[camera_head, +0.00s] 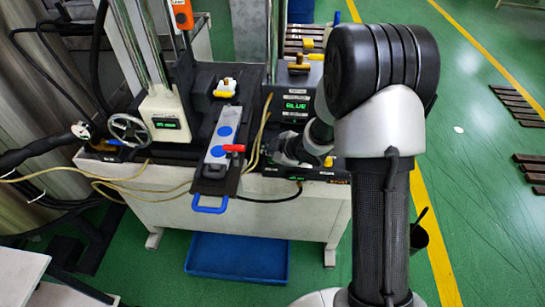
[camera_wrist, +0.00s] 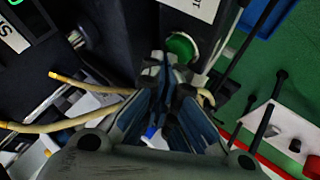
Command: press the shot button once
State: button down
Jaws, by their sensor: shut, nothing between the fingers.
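A round green button (camera_wrist: 182,46) sits on a dark surface beside a white label (camera_wrist: 192,9) in the wrist view; I take it for the shot button. My gripper (camera_wrist: 164,70) is shut and empty, its fingertips just short of the button in the picture. I cannot tell whether they touch it.
A grey holder with blue discs (camera_head: 219,138), a red lever (camera_head: 234,148) and a blue handle (camera_head: 210,206) stands left of my gripper. A handwheel (camera_head: 129,130) is further left. Pale hoses (camera_wrist: 75,125) run close to the fingers. A blue tray (camera_head: 238,257) lies on the floor.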

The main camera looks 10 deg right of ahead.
aim_at(270, 158)
jog(key=shift+f, duration=0.1)
dwell(0.4)
jog(key=shift+s+f+b, duration=0.1)
jog(key=shift+f+b, duration=0.25)
jog(key=shift+r+p, duration=0.35)
jog(key=shift+p, duration=0.05)
dwell(0.3)
notch_tip(270, 158, up, 6)
jog(key=p, duration=0.5)
jog(key=shift+r+p, duration=0.15)
jog(key=shift+p, duration=0.2)
